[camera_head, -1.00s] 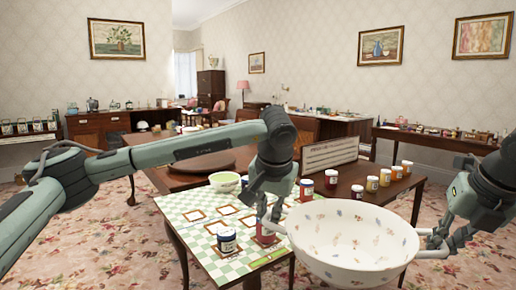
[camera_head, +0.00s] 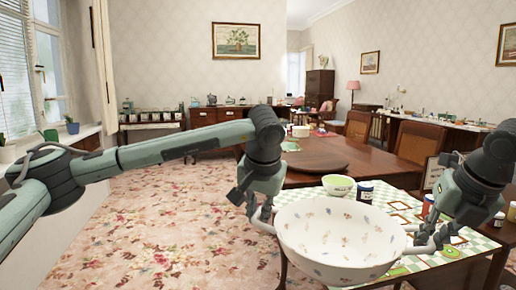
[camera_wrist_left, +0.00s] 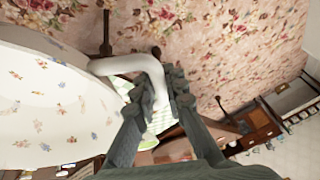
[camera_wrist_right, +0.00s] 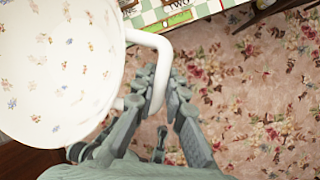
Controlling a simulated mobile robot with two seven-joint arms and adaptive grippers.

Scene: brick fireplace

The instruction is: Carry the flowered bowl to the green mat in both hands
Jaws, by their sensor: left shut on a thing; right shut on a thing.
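The large white flowered bowl (camera_head: 340,238) is level in the air in front of me, with its near side towards the head view. My left gripper (camera_head: 263,220) is shut on its left handle, which shows as a white loop in the left wrist view (camera_wrist_left: 135,65). My right gripper (camera_head: 432,240) is shut on its right handle, a white bar in the right wrist view (camera_wrist_right: 155,42). The inside of the bowl looks empty. A small green patch (camera_head: 290,147) lies on the dark table; I cannot tell whether it is the green mat.
Behind the bowl stands a table with a green-and-white checked board (camera_head: 405,207), a small green-and-white bowl (camera_head: 339,185) and paint jars (camera_head: 365,190). A dark oval-topped table (camera_head: 350,178) is beyond. Flowered carpet (camera_head: 170,220) is open on the left, up to the window sill.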

